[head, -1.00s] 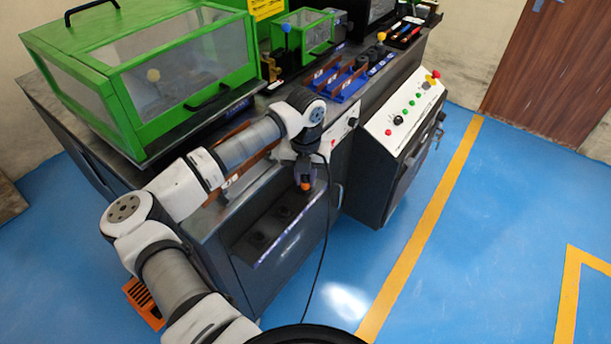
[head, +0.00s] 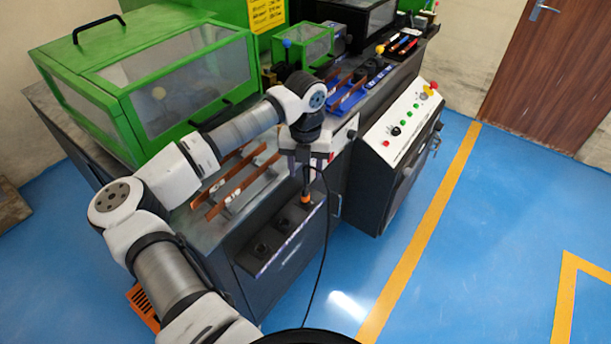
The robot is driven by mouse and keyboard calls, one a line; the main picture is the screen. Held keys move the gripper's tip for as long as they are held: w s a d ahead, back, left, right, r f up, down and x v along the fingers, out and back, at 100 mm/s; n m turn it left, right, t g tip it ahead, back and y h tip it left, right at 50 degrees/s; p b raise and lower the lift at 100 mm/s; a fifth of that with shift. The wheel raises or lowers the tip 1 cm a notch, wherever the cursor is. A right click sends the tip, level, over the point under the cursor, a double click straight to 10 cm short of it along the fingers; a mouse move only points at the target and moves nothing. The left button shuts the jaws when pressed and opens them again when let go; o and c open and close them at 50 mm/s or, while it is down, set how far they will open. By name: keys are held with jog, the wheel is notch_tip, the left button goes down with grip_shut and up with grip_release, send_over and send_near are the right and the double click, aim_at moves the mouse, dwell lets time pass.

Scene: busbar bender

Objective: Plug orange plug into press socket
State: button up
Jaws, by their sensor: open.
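The orange plug (head: 306,197) stands upright at the right end of the dark socket shelf (head: 247,262) on the bench's front. Its orange end points down and its dark body points up. Whether it is seated in a socket there cannot be made out. Two dark sockets show on the shelf to its left, the nearer one (head: 262,248) empty. My gripper (head: 305,166) is open just above the plug, pointing down. Its fingers are small and dark, so any contact with the plug's top is unclear.
A green machine guard (head: 110,75) stands on the bench behind my arm. Copper bars (head: 240,185) lie on the bench top beside it. A control panel (head: 405,125) with buttons is at the right. The blue floor in front is clear.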

notch_tip(320, 180, up, 6)
jog(key=shift+f+p, duration=0.15)
jog(key=shift+p, duration=0.7)
